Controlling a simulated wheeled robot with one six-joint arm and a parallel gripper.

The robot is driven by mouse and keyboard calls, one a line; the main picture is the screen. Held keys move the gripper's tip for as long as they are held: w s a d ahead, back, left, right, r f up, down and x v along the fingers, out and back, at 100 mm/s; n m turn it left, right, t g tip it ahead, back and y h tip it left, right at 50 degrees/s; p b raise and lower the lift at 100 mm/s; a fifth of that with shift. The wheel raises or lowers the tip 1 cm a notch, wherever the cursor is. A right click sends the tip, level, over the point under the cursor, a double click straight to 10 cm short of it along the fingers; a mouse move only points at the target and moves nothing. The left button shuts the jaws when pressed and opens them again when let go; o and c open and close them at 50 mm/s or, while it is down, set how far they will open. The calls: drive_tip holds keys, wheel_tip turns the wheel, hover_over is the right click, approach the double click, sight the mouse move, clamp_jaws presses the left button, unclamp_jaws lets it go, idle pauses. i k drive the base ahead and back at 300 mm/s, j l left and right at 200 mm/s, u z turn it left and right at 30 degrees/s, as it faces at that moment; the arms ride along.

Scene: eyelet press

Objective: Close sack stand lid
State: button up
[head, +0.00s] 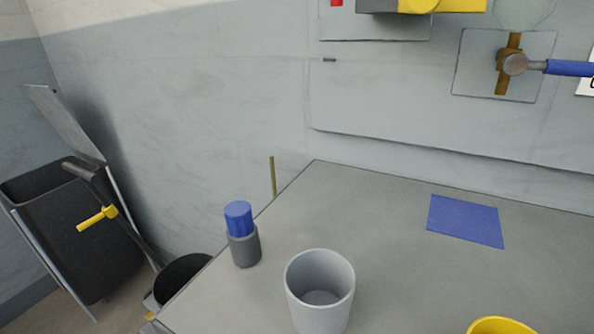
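The sack stand (78,245) is at the far left, on the floor beyond the table's left edge. It has a dark sack or bin body and light metal legs. Its grey lid (66,122) is open, standing up and tilted at the back near the wall. The dark opening faces up. A dark tube with a yellow handle crosses in front of the stand and hides part of its front. My gripper is not in view.
The dark tube with its yellow handle (98,219) leads down to a round black container (180,280) beside the grey table (385,205). On the table are a blue-capped bottle (243,247), grey cup (318,300), blue mat (465,221) and yellow object (500,326).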

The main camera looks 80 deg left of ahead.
sight(45, 98)
drive_tip(key=u, duration=4)
drive_tip(key=i+j, duration=0.1)
drive_tip(key=j, duration=0.2)
drive_tip(key=i+j, duration=0.1)
drive_tip(key=j, duration=0.55)
drive_tip(key=i+j+z, duration=0.1)
drive_tip(key=i, duration=0.4)
drive_tip(key=i+j, duration=0.35)
drive_tip(key=i, duration=0.15)
drive_tip(key=i+j+z, duration=0.15)
drive_tip(key=i, duration=0.35)
drive_tip(key=i+j, duration=0.15)
drive_tip(key=i, duration=0.25)
drive_tip(key=i+j, duration=0.2)
drive_tip(key=i, duration=0.15)
